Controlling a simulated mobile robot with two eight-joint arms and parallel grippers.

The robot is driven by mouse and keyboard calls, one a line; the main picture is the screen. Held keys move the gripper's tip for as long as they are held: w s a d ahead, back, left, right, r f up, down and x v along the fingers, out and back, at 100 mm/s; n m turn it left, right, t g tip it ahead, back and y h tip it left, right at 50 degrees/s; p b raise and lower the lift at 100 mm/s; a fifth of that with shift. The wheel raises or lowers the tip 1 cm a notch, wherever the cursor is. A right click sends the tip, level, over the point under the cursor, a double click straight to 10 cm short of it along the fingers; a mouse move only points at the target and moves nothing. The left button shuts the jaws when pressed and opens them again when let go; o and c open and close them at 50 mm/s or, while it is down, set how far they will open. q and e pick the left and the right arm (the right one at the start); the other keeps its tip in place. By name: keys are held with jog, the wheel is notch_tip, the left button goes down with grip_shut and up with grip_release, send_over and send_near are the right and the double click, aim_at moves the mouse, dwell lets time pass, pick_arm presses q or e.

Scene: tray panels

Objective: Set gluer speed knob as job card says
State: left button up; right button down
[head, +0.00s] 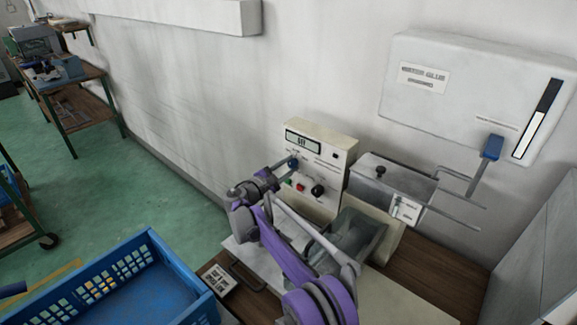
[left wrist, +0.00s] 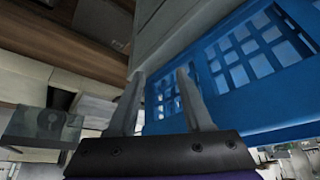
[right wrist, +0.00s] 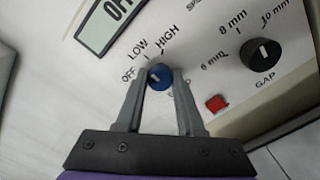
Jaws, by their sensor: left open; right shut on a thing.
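The gluer's cream control panel (head: 325,150) carries a blue knob (head: 293,163), a display reading about "OFF" and a black GAP knob (head: 318,190). In the right wrist view the blue knob (right wrist: 161,73) has OFF, LOW and HIGH around it. A short white mark shows on its face, but I cannot tell its exact setting. My right gripper (right wrist: 158,76) is shut on this knob, one finger on each side; its fingers partly cover the lettering below. My left gripper (left wrist: 155,80) is open and empty beside a blue crate. A printed card (head: 219,280) is too small to read.
A red button (right wrist: 216,103) sits close to the right finger. The blue crate (head: 147,247) stands at the lower left. A blue-handled lever (head: 492,147) and a wall box (head: 475,85) are at right. The green floor at left is mostly clear.

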dwell(0.4)
jog(key=c, duration=0.5)
grip_release()
jog(key=b+v, duration=0.1)
jog(key=v, duration=0.9)
jog(key=shift+s+a+r+b, duration=0.1)
jog(key=shift+s+a+b, duration=0.15)
jog(key=shift+b, duration=0.05)
